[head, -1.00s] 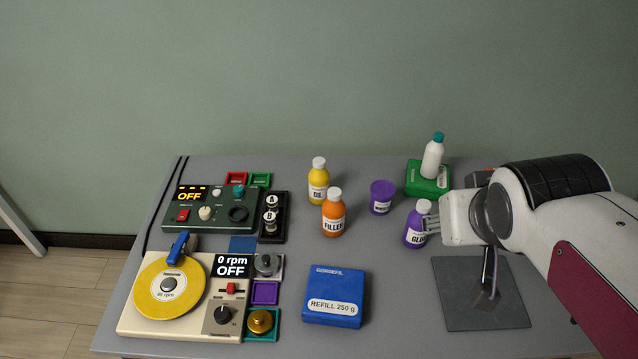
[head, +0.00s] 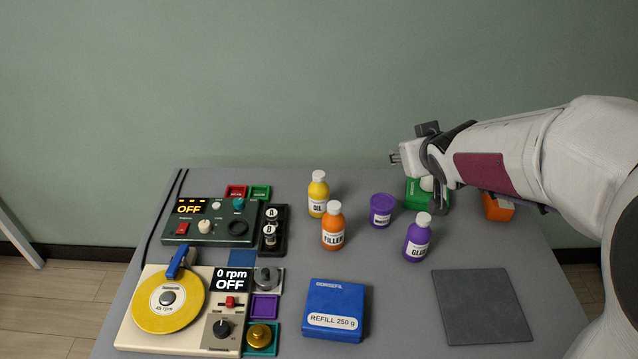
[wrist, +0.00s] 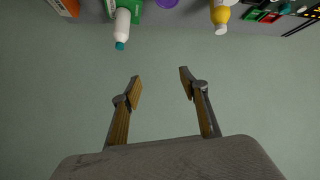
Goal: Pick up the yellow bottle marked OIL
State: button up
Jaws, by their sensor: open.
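The yellow bottle marked OIL (head: 318,196) stands upright with a white cap at the back middle of the table, just behind and left of the orange FILLER bottle (head: 333,228). In the wrist view the yellow bottle (wrist: 220,14) shows at the top right. My gripper (head: 394,158) is raised over the back of the table, to the right of the yellow bottle and apart from it. In the wrist view its two fingers (wrist: 160,86) are spread wide with nothing between them but wall.
A purple cup (head: 381,211) and a purple GLUE bottle (head: 417,240) stand right of the FILLER bottle. A white bottle (wrist: 122,22) stands by a green box (wrist: 138,8), partly behind my arm. An orange box (head: 497,208) is at the right. A blue REFILL box (head: 335,308) lies in front.

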jog(key=w+a+f+n+y, duration=0.1)
jog(key=w+a+f+y, duration=0.1)
jog(key=w+a+f, duration=0.3)
jog(key=n+y, duration=0.4)
jog(key=y, duration=0.3)
send_near(323, 176)
jog(key=x, duration=0.4)
jog(key=shift+w, duration=0.1)
jog(key=shift+x, duration=1.25)
jog(key=shift+a, duration=0.1)
